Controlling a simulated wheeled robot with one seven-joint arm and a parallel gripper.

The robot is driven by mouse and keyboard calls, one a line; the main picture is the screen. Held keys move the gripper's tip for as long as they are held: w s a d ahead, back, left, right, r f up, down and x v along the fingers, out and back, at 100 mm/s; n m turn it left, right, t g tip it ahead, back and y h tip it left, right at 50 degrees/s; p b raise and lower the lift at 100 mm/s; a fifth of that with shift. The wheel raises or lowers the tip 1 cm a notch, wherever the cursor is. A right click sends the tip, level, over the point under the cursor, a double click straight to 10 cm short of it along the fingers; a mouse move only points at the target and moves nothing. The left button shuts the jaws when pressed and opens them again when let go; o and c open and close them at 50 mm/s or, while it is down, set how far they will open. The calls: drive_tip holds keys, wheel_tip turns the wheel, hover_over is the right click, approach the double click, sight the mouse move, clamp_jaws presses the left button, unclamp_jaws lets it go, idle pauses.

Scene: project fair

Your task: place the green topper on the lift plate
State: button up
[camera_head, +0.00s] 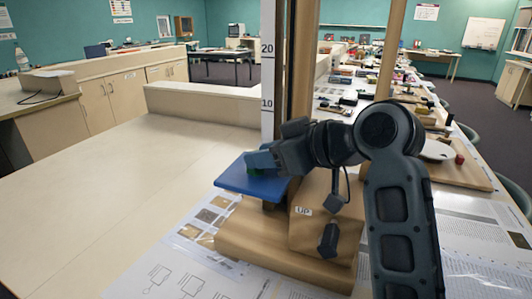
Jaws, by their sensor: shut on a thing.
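The lift plate (234,181) is a flat blue plate beside the wooden upright, above the wooden base. My gripper (260,164) is over the plate's right part, pointing left and down. It is shut on the green topper (256,172), of which only a small dark green part shows beneath the fingers. The topper is at or very close to the plate's top. I cannot tell if it touches the plate, as my fingers hide most of it.
A white scale (267,75) marked 10 and 20 and wooden posts (304,60) stand right behind my gripper. A wooden box labelled UP (304,235) sits below my arm on the base (255,245). Printed sheets lie around it. The tabletop (110,200) to the left is clear.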

drive_tip(key=o, duration=1)
drive_tip(key=b+v, duration=0.1)
drive_tip(key=v, duration=1.1)
